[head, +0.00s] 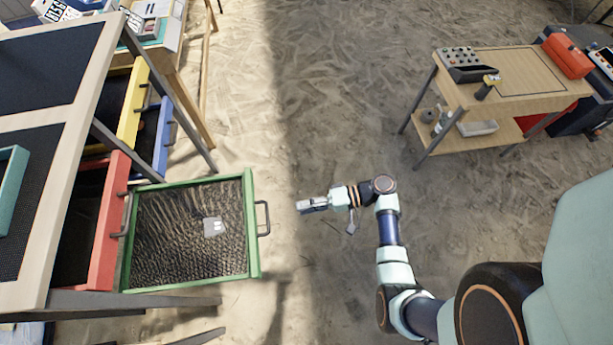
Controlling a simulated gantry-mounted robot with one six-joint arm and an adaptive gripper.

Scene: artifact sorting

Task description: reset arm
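My arm reaches in from the lower right of the head view. My gripper (309,206) points left and hangs over the sandy floor, a little right of the pulled-out green drawer (253,225). It is apart from the drawer's handle (264,218). The fingers are too small to tell open from shut, and I see no object held in them. A small pale item (213,227) lies on the dark mesh bottom of the green drawer.
The drawer rack (60,180) at the left also holds red (109,220), yellow (132,105) and blue (162,138) drawers. A wooden table (520,80) with tools and a red toolbox (567,56) stands at the upper right. The sandy floor between is clear.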

